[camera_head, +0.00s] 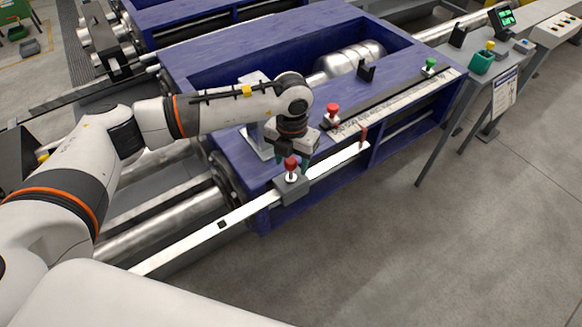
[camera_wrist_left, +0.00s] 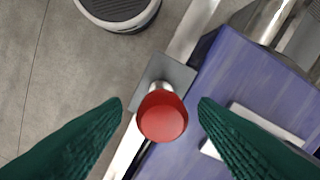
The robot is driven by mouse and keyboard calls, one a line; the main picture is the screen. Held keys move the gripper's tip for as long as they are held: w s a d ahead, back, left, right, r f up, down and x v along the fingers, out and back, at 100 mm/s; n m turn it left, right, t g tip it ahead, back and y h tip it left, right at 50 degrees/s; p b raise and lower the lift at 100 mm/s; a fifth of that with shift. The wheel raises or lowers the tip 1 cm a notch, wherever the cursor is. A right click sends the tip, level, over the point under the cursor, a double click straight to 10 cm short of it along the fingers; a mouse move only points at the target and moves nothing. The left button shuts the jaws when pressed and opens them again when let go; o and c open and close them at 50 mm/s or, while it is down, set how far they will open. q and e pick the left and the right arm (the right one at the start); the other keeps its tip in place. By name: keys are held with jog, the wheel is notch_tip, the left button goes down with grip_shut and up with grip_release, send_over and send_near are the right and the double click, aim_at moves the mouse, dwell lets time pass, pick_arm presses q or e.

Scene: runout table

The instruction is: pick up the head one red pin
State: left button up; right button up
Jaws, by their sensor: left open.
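A red-topped pin (camera_head: 291,163) stands upright on a grey block at the near corner of the blue machine frame. It also shows in the left wrist view as a rounded red head (camera_wrist_left: 162,118) on a pale metal stem. My left gripper (camera_head: 292,156) is right at this pin, pointing down. In the wrist view its two green fingers (camera_wrist_left: 160,104) are open, one each side of the red head, with gaps on both sides. I cannot tell exactly how high the fingertips are. A second red-topped pin (camera_head: 333,110) stands farther along the frame. My right gripper is not in view.
The grey block (camera_head: 291,188) sits on a long white rail (camera_head: 235,215). A green-topped pin (camera_head: 430,64), a small red marker (camera_head: 363,134) and a green cup (camera_head: 481,63) are to the right. The blue frame (camera_head: 230,75) holds metal rollers. Open concrete floor lies in front.

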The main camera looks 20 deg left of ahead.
pick_arm(q)
jog(key=shift+f, duration=1.35)
jog(key=c, duration=1.1)
jog(key=shift+r, duration=0.1)
notch_tip(320, 180, up, 9)
jog(key=shift+r+b, duration=0.1)
jog(key=shift+b, duration=0.7)
jog(key=shift+r, duration=0.8)
